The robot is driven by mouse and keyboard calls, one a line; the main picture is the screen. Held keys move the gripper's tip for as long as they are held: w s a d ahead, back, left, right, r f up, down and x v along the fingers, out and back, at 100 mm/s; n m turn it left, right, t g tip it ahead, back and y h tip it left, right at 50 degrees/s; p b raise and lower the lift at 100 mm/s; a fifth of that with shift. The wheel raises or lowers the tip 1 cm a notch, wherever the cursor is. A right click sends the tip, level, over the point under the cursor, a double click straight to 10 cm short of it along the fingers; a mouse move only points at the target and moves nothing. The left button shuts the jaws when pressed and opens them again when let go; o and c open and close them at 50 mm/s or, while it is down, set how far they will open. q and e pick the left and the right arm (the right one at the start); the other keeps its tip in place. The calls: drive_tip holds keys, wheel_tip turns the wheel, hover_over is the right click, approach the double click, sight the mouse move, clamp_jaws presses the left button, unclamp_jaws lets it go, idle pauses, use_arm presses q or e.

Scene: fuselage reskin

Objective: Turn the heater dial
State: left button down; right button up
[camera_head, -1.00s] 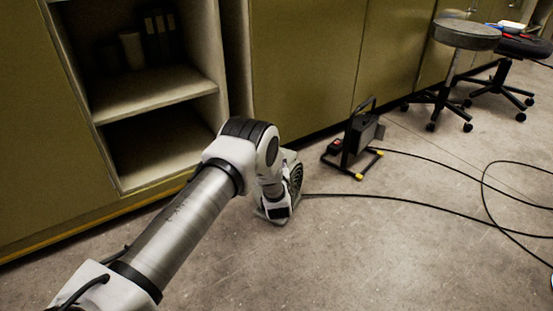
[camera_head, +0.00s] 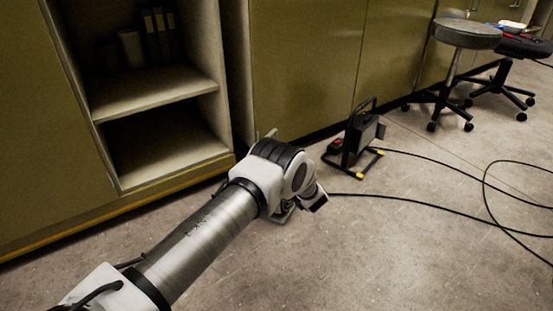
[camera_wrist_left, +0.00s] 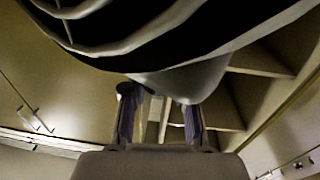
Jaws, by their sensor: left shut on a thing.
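The heater (camera_head: 281,216) stands on the floor in front of the cabinets. In the head view my left arm hides nearly all of it; a bit of its base shows below the wrist. In the left wrist view the heater (camera_wrist_left: 170,62) fills the top, with pale curved ribs and a rounded pale edge. My left gripper (camera_wrist_left: 160,98) has its two fingers spread apart at that edge, shut on a part of the heater. The dial itself cannot be made out, and the fingertips' contact is hidden. In the head view the left fingers are hidden too. My right gripper is not in view.
A black floor lamp (camera_head: 354,140) on a yellow-footed stand is right of the heater. Black cables (camera_head: 430,206) run across the floor. Stools (camera_head: 468,36) stand at the back right. An open shelf (camera_head: 152,92) is at the left. Bare floor lies in front.

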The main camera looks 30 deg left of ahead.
use_arm(q)
drive_tip(key=c, duration=1.1)
unclamp_jaws()
drive_tip(key=shift+c, duration=0.2)
drive_tip(key=v, duration=1.2)
